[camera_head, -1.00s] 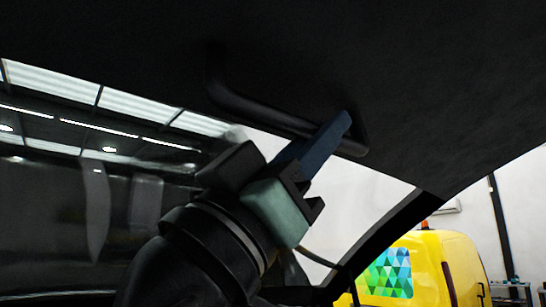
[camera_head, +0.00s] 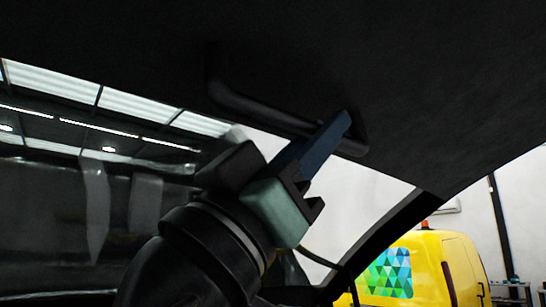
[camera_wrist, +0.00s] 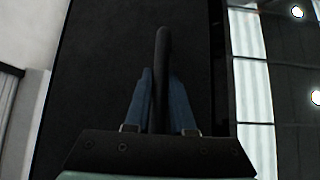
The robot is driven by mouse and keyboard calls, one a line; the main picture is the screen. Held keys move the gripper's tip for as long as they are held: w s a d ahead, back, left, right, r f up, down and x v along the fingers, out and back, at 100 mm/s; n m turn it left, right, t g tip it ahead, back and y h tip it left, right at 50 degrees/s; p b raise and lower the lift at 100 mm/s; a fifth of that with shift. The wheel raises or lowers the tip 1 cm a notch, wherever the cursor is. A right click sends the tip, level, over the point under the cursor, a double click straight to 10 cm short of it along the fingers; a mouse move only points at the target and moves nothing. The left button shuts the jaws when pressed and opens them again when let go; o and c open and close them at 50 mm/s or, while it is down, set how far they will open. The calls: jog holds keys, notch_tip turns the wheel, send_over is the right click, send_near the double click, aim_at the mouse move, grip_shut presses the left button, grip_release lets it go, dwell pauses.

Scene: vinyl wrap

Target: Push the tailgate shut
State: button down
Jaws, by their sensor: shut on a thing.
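The tailgate (camera_head: 420,90) is a large dark panel overhead, filling the upper part of the head view; it also fills the middle of the wrist view (camera_wrist: 100,60). A black bar handle (camera_head: 265,112) is fixed to its underside. My gripper (camera_head: 335,130) reaches up from below, and its blue fingers are at the right part of the handle. In the wrist view the handle (camera_wrist: 162,60) runs between the two blue fingers of my gripper (camera_wrist: 160,95), which are shut on it. The tailgate stands raised, with its inner face towards me.
Dark glass (camera_head: 80,200) lies at the left, with ceiling lights showing there. A dark curved frame (camera_head: 385,235) slopes down at the lower right. A yellow van (camera_head: 435,270) with a coloured triangle pattern stands beyond it, before a white wall.

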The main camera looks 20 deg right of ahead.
jog(key=shift+f, duration=0.15)
jog(key=s+d+f+m+g+b, duration=0.1)
jog(key=s+f+m+g+b, duration=0.2)
jog(key=f+b, duration=0.6)
jog(key=s+d+f+m+g+b, duration=0.1)
jog(key=s+f+m+g+b, duration=0.2)
jog(key=f+b, duration=0.7)
jog(key=s+d+f+m+g+b, duration=0.1)
jog(key=s+f+m+g+b, duration=0.2)
jog(key=f+m+g+b, duration=0.3)
jog(key=shift+s+d+f+m+b, duration=0.35)
jog(key=shift+f+m+b, duration=0.35)
jog(key=shift+f+b, duration=1.25)
jog(key=shift+r, duration=0.25)
jog(key=shift+a, duration=0.1)
jog(key=c, duration=1.1)
grip_release()
jog(key=shift+s, duration=0.1)
jog(key=shift+o, duration=0.2)
jog(key=b+v, duration=0.3)
jog(key=v, duration=1)
jog(key=shift+r, duration=0.25)
